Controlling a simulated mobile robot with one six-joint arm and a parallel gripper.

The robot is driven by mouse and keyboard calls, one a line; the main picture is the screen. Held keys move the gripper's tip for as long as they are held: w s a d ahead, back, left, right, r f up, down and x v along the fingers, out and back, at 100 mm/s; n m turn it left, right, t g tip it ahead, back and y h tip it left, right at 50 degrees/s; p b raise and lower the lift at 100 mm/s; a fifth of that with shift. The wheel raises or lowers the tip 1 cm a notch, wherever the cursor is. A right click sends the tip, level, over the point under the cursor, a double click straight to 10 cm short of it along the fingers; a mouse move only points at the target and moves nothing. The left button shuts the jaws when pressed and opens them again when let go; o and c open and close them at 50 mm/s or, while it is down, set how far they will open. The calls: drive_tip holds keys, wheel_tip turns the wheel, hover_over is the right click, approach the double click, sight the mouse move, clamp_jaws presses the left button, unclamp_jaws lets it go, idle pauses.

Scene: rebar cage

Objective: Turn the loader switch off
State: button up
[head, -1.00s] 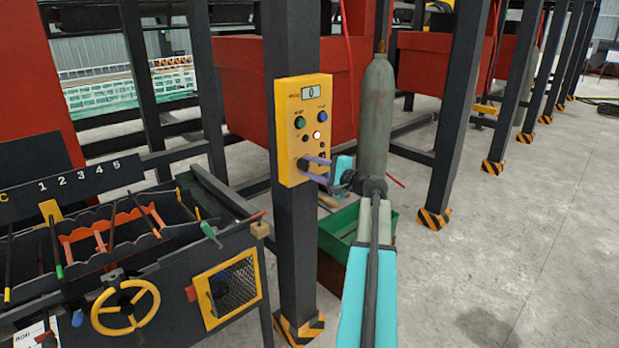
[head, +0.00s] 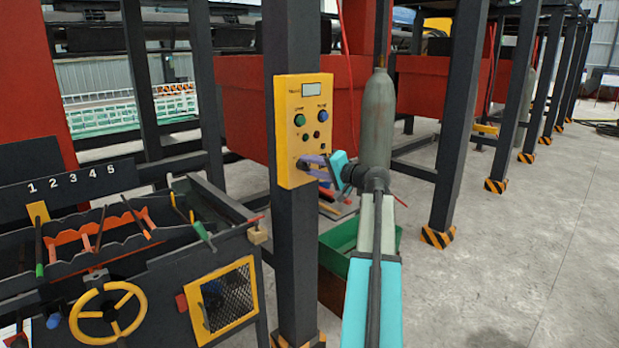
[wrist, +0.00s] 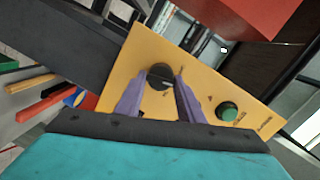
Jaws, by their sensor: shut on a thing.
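The yellow control panel (head: 289,140) is fixed to a dark steel post. The loader switch, a black round knob (wrist: 159,75), is low on the panel and has a light mark on its face. My gripper (head: 309,164) is shut on the knob, with its purple fingers on either side in the wrist view (wrist: 159,82). In the head view the fingers mostly hide the knob. The panel's display (head: 310,90) is blank, and the small lamp (head: 316,134) is dark.
A green push button (head: 299,120) and a blue one (head: 323,115) are higher on the panel. A dark machine with a yellow handwheel (head: 110,310) stands at left. A green bin (head: 340,262) is behind my arm. Clear concrete floor lies to the right.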

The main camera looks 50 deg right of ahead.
drive_tip(key=n+b, duration=0.3)
drive_tip(key=b, duration=0.1)
drive_tip(key=shift+w+r+h+b, duration=0.1)
drive_tip(key=shift+h+b, duration=0.2)
drive_tip(key=n+b, duration=0.1)
drive_tip(key=b, duration=0.1)
drive_tip(key=n+b, duration=0.1)
drive_tip(key=b, duration=0.1)
drive_tip(key=shift+a+r+n+h, duration=0.15)
drive_tip(key=shift+n+h, duration=0.15)
drive_tip(key=shift+n, duration=0.1)
drive_tip(key=shift+r+n, duration=0.1)
drive_tip(key=shift+n, duration=0.2)
drive_tip(key=o, duration=1)
drive_tip(key=shift+a, duration=0.1)
drive_tip(key=shift+f, duration=0.2)
